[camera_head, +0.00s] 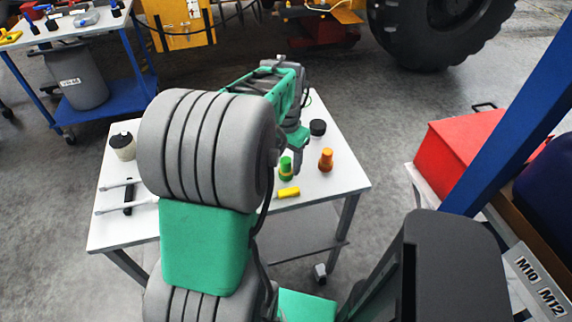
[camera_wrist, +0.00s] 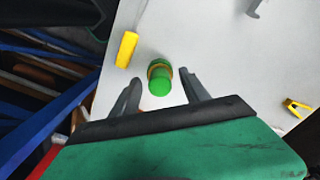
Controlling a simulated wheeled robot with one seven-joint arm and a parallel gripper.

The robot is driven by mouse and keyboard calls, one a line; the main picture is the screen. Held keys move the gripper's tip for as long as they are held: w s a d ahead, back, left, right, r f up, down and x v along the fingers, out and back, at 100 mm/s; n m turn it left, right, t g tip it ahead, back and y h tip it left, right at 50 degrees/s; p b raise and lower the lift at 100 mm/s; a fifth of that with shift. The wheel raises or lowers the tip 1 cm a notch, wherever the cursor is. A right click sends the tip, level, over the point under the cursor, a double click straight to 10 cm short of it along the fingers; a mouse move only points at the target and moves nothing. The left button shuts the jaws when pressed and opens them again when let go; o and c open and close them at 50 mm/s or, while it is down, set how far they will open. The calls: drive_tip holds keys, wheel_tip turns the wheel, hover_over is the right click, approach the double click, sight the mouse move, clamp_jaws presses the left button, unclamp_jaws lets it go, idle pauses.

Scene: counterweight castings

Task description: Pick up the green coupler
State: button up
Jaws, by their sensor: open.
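The green coupler (camera_head: 285,168) stands upright on the white table (camera_head: 335,180), right of centre. It has a brownish-gold band near its middle. In the wrist view the green coupler (camera_wrist: 160,76) lies just ahead of my gripper (camera_wrist: 157,92), between the lines of its two grey fingers. The fingers are apart with nothing between them that I can see held. In the head view my gripper (camera_head: 299,160) hangs close beside the coupler, partly hidden by my arm. I cannot tell the height gap exactly.
An orange coupler (camera_head: 326,160) stands right of the green one. A yellow cylinder (camera_head: 288,192) lies in front, also in the wrist view (camera_wrist: 127,49). A black round piece (camera_head: 317,128) is behind. A red box (camera_head: 465,145) stands right.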

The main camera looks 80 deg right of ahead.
clamp_jaws()
idle(0.5)
